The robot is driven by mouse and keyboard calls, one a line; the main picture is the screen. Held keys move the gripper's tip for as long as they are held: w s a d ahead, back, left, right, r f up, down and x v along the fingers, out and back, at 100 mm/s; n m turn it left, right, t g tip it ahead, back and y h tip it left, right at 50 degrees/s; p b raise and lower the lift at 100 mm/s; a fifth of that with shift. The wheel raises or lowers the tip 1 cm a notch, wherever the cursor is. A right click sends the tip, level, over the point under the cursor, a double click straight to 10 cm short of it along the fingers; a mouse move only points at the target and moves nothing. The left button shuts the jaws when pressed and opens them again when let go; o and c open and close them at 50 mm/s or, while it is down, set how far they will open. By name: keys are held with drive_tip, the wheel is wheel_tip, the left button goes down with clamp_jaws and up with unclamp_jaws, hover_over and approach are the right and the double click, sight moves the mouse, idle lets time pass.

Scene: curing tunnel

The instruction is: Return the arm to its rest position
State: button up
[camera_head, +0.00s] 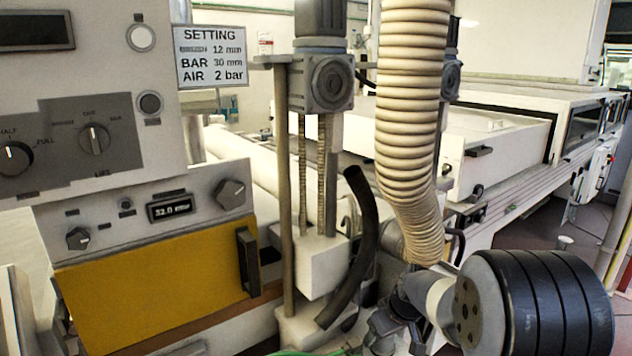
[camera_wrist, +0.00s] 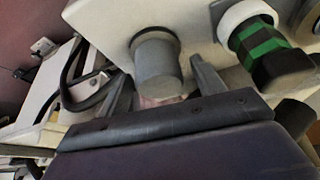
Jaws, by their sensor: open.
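My gripper (camera_wrist: 160,72) shows in the wrist view with its two dark fingers spread apart. It is open, and nothing is clearly held. A grey round cylinder (camera_wrist: 158,66) on a pale surface appears between the fingers; whether they touch it cannot be told. In the head view I cannot clearly make out my gripper. Grey and dark jointed parts at the lower centre right lead to a pale tube and a large black ribbed cylinder (camera_head: 545,300); I cannot tell whether these are mine.
A control panel with knobs and a yellow door (camera_head: 150,290) stands at left, beside a setting sign (camera_head: 210,56). A cream ribbed hose (camera_head: 410,110) hangs in the middle. A white machine (camera_head: 500,140) stands behind. A black-and-green cylinder (camera_wrist: 262,48) shows in the wrist view.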

drive_tip(key=n+g+y+p, duration=0.1)
drive_tip(key=n, duration=0.4)
drive_tip(key=shift+r, duration=0.1)
drive_tip(key=n+g+y+p, duration=0.1)
drive_tip(key=n+p, duration=0.1)
drive_tip(key=shift+n, duration=0.4)
drive_tip(key=shift+s+n+g+p, duration=0.1)
drive_tip(key=shift+n+g+p, duration=0.3)
drive_tip(key=shift+n, duration=0.2)
